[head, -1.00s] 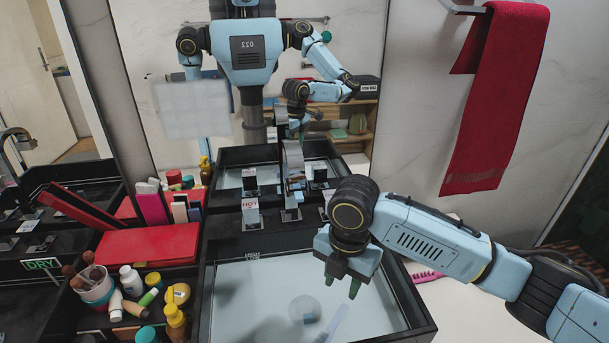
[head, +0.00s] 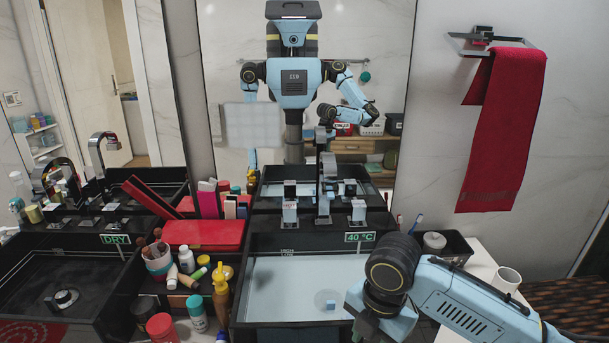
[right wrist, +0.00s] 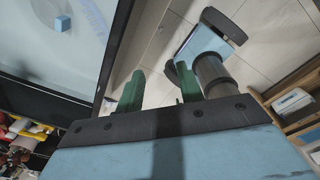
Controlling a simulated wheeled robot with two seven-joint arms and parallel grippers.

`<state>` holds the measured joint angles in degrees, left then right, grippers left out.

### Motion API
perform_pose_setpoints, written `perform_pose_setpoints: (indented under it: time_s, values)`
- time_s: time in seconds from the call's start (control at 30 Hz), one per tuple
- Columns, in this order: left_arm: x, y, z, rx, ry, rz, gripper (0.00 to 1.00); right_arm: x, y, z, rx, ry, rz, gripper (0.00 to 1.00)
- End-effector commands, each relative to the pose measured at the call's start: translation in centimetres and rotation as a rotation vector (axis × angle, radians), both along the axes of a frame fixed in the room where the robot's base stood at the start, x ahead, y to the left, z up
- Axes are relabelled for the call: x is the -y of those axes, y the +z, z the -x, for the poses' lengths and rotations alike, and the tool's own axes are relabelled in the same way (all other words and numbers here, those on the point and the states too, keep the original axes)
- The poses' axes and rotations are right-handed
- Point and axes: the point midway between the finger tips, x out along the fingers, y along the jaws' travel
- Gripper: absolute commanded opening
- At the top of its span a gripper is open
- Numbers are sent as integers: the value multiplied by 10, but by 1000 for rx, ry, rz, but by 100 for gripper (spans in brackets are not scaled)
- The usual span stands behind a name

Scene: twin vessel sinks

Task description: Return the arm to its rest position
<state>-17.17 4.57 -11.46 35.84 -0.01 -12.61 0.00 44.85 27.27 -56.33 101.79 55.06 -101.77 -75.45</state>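My right arm (head: 455,295) comes in from the right in the head view, its wrist low by the front right corner of the right basin (head: 275,290). Its fingertips are cut off or hidden there. In the right wrist view my right gripper (right wrist: 158,88) shows two green fingers apart with nothing between them; floor lies beyond. A small blue block (head: 359,305) is in the right basin, next to a round clear disc; the block also shows in the right wrist view (right wrist: 62,24). My left gripper is not in view.
A black-rimmed left basin (head: 50,285) is at the left. Between the basins are a red box (head: 203,235), a cup of brushes (head: 158,260) and several bottles. A white mug (head: 506,280) stands beside my right arm. A red towel (head: 498,130) hangs on the wall.

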Motion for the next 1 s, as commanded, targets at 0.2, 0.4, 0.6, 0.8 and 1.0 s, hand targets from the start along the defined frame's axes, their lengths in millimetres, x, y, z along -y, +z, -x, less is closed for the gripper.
perform_pose_setpoints:
  time_s: [0.2, 0.4, 0.6, 0.8, 1.0]
  values:
    - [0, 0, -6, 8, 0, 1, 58, -18, -14, 19, 10, -125, -70, 37]
    - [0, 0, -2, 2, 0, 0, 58, -36, -27, 43, 12, -323, -162, 37]
    - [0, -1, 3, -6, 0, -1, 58, -43, -41, 77, -3, -708, -291, 37]
    - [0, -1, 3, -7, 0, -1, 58, -18, -52, 110, -21, -1197, -371, 37]
    - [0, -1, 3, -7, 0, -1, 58, 27, -62, 143, -4, -1630, -374, 37]
